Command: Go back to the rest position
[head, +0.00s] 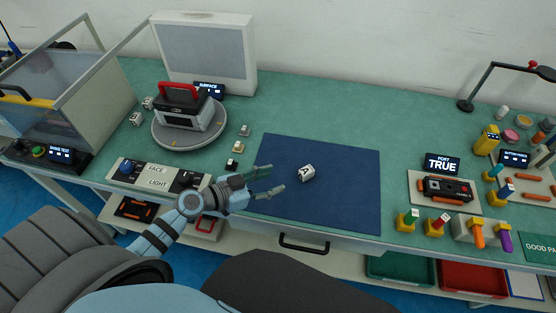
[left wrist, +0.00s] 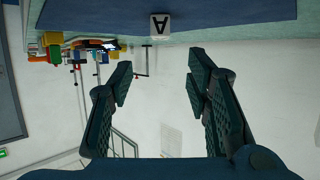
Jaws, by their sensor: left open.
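My left gripper (head: 270,182) is open and empty over the left part of the blue mat (head: 345,205) in the head view. A white cube marked A (head: 306,173) sits on the mat just to the right of its fingertips, apart from them. In the left wrist view the open fingers (left wrist: 160,80) have nothing between them, and the cube (left wrist: 160,26) shows beyond them at the top. My right gripper is not in view.
A round turntable (head: 165,138) bears a grey device with a red handle (head: 182,105). A clear-sided box (head: 75,85) stands at far left. A port tester (head: 445,188) and several coloured plugs (head: 478,230) stand at right. The bench behind the mat (head: 340,110) is clear.

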